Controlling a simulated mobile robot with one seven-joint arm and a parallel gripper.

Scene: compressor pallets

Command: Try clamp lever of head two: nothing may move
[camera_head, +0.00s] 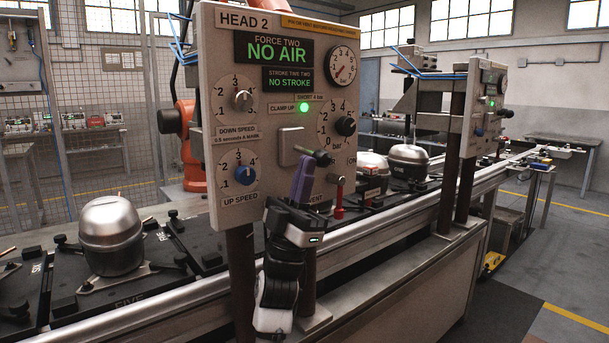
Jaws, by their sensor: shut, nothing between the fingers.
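The head two panel (222,130) stands in front of me, with displays reading NO AIR (275,52) and NO STROKE (289,83). A green lamp (303,107) is lit beside the CLAMP UP label (282,107). A short dark lever (322,158) with a round end sticks out low on the panel; its own label is hidden. My gripper (307,160) has its purple fingers closed together, pointing up, with the tips at or just in front of this lever. I cannot tell whether they touch. A metal lever with a red lower part (338,200) stands to the right.
The panel has a round gauge (342,66), a down speed knob (242,100), a blue up speed knob (244,174) and a pressure knob (346,126). Behind it, a compressor (112,235) sits on a dark pallet on the conveyor. Open floor lies at the right.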

